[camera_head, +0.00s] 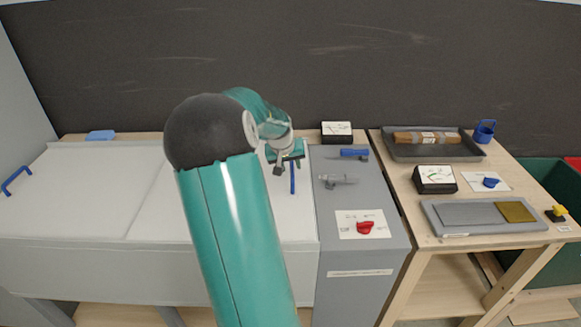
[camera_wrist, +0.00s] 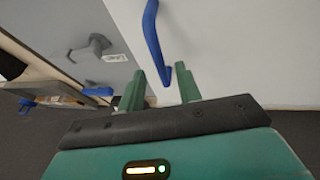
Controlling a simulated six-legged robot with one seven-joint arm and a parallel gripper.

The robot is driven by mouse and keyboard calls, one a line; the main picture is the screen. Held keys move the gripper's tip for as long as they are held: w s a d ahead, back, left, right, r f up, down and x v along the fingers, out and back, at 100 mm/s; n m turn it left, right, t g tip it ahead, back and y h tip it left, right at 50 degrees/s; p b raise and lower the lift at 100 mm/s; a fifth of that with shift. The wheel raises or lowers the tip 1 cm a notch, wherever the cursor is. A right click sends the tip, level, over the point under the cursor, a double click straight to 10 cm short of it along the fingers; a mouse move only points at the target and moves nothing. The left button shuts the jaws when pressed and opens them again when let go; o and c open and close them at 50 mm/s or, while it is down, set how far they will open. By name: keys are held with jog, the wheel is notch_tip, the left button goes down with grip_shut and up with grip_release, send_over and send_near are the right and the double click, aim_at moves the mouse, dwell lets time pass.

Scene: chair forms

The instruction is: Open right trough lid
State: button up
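The white trough has two lids side by side, both lying flat and closed. The right lid (camera_head: 241,205) is partly hidden behind my arm. Its blue bar handle (camera_head: 292,178) stands near its right edge, just under my gripper (camera_head: 284,166). In the wrist view the blue handle (camera_wrist: 152,35) runs down toward the gap between my two green fingers (camera_wrist: 160,72), over the white lid (camera_wrist: 235,45). My fingers are apart, with the handle's near end showing between them. I cannot tell whether either finger touches it. The left lid (camera_head: 85,190) has its own blue handle (camera_head: 16,181).
A grey panel right of the trough carries a red knob (camera_head: 367,228), a grey valve-like fitting (camera_head: 338,180), a blue-handled tool (camera_head: 354,153) and a meter (camera_head: 337,132). A wooden table further right holds a dark tray (camera_head: 435,151) and a blue cup (camera_head: 484,132). A dark wall stands behind.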

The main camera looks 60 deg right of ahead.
jog(key=shift+d+f, duration=0.3)
jog(key=shift+f, duration=0.35)
grip_shut()
jog(key=shift+w, duration=0.15)
